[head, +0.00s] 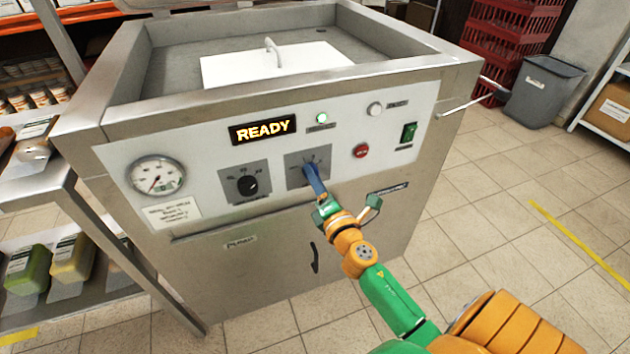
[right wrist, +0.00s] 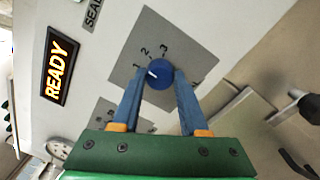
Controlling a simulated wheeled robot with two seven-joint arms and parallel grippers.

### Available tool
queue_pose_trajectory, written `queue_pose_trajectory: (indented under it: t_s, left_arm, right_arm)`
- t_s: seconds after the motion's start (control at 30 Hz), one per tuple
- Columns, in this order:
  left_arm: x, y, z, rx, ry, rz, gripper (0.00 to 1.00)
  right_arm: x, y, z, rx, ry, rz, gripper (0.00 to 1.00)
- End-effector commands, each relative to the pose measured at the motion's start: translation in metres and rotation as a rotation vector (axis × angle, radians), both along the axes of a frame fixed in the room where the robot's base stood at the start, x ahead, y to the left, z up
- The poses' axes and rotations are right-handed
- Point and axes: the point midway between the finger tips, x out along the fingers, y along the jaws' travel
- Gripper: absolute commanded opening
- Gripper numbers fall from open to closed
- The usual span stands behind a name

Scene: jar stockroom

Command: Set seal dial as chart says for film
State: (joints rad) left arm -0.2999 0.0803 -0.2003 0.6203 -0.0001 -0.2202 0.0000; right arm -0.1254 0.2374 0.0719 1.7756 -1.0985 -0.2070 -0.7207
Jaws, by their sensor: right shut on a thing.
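The seal dial's grey plate (head: 294,170) is on the white front panel of a steel machine, right of a second dial. In the right wrist view, the round blue knob (right wrist: 158,74) has a white mark that points roughly towards 1; 2 and 3 are printed further round. My right gripper (right wrist: 158,80) is shut on the knob, with its two blue fingers at either side. In the head view the fingers hide most of the knob. A small printed card (head: 172,212) at the panel's lower left has several lines, too small to read. My left gripper is not in view.
A display (head: 263,130) reads READY, with a lit green lamp (head: 322,118) beside it. A black-knobbed dial (head: 247,185), a gauge (head: 156,176), a red button (head: 361,151) and a green switch (head: 409,132) share the panel.

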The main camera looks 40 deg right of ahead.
Motion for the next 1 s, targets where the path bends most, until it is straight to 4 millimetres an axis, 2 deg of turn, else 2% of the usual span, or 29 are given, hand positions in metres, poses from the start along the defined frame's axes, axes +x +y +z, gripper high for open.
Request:
queue_pose_trajectory:
  t_s: [0.4, 1.0]
  left_arm:
    - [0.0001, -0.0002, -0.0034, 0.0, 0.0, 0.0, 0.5]
    - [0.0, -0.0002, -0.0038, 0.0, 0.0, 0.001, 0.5]
  right_arm:
    - [0.0001, 0.0002, -0.0002, 0.235, -0.056, -0.001, 0.0]
    - [0.0, 0.0001, -0.0004, 0.298, -0.071, -0.001, 0.0]
